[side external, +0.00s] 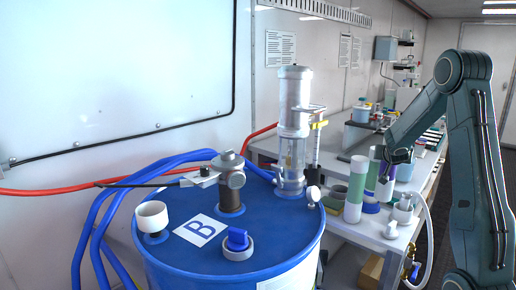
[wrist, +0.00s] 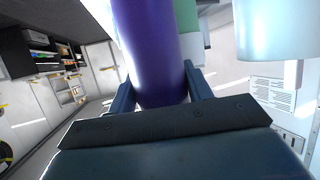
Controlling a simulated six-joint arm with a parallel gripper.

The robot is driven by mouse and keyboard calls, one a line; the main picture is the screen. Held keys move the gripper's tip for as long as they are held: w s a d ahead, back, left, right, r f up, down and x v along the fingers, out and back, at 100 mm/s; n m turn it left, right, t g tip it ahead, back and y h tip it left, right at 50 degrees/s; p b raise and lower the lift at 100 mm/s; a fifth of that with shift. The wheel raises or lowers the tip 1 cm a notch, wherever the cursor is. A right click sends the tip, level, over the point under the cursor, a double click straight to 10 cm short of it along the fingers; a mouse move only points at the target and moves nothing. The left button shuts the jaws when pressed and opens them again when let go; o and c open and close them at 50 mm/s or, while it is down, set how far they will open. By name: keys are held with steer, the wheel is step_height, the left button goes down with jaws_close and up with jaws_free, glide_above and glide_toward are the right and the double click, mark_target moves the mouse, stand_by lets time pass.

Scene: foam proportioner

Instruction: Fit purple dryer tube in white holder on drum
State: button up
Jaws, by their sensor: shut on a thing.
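The purple dryer tube (wrist: 150,50) stands between the two fingers of my gripper (wrist: 160,92) in the wrist view, and the fingers are shut on it. In the side view my gripper (side external: 392,166) is at the bench on the right, around the purple tube (side external: 385,188), which looks upright; I cannot tell if its base touches the bench. The white holder (side external: 152,217) is an open cup on the left of the blue drum's top (side external: 265,222), empty as far as I can see. My gripper is far to the right of it.
Green-and-white tubes (side external: 356,188) stand close beside the purple tube on the bench (side external: 345,228). A clear column (side external: 292,130) and a metal fitting (side external: 230,180) rise from the drum between bench and holder. Blue hoses (side external: 100,225) run along the drum's left.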

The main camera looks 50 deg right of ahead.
step_height(320, 180, up, 9)
steer(key=shift+f, duration=0.1)
stand_by(0.8)
